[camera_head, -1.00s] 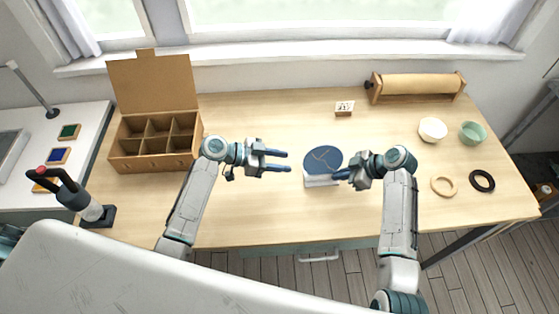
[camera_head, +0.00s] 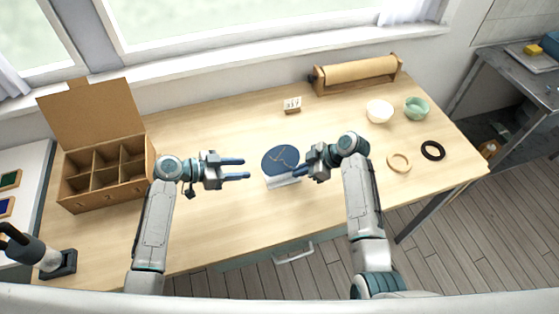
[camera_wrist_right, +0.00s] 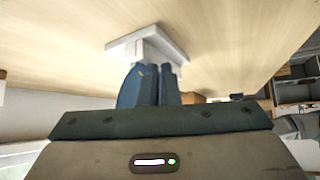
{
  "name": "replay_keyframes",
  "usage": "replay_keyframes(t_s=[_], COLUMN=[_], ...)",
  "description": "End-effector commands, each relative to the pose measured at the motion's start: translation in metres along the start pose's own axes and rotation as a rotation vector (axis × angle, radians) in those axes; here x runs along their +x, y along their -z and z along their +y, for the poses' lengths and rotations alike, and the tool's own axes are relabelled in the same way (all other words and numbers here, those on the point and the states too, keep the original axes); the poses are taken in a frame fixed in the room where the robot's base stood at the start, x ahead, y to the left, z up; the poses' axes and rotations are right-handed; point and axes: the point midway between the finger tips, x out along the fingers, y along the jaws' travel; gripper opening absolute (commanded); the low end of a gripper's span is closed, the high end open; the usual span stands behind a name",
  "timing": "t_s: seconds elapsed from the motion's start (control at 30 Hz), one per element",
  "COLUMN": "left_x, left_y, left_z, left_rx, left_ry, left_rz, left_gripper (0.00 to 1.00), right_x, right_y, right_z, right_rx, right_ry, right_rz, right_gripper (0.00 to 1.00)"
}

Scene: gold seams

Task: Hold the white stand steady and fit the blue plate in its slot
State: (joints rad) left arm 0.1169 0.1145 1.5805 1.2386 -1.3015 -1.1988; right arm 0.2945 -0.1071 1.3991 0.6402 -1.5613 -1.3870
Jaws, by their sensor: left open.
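The blue plate (camera_head: 281,157), round with pale gold seams, stands upright at the white stand (camera_head: 283,182). The plate covers part of the stand, and I cannot tell whether its edge is down in the slot. My right gripper (camera_head: 298,170) is shut on the plate's right edge. In the right wrist view, the right fingers (camera_wrist_right: 160,84) are close together with the blue plate (camera_wrist_right: 130,88) beside them and the white stand (camera_wrist_right: 150,42) just beyond. My left gripper (camera_head: 247,169) is open and empty, left of the plate and stand, not touching them.
A cardboard box (camera_head: 108,185) with compartments stands at the left. The table's middle front is clear.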

Motion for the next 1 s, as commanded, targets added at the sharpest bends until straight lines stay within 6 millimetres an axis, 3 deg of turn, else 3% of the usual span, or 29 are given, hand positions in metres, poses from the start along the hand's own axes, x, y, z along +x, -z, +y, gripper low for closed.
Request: replay_keyframes(t_s=[0.03, 0.6, 1.0], left_x=[0.001, 0.000, 0.000], left_y=[-0.001, 0.000, 0.000], left_z=[0.000, 0.000, 0.000], left_rx=[0.000, 0.000, 0.000], left_ry=[0.000, 0.000, 0.000], left_rz=[0.000, 0.000, 0.000], left_gripper=[0.40, 0.40, 0.40], right_x=[0.003, -0.025, -0.029], right_y=[-0.008, 0.022, 0.026], right_z=[-0.005, -0.002, -0.002], right_rx=[0.012, 0.005, 0.004], right_ry=[0.013, 0.006, 0.004], right_rz=[-0.015, -0.006, -0.004], right_gripper=[0.00, 0.00, 0.00])
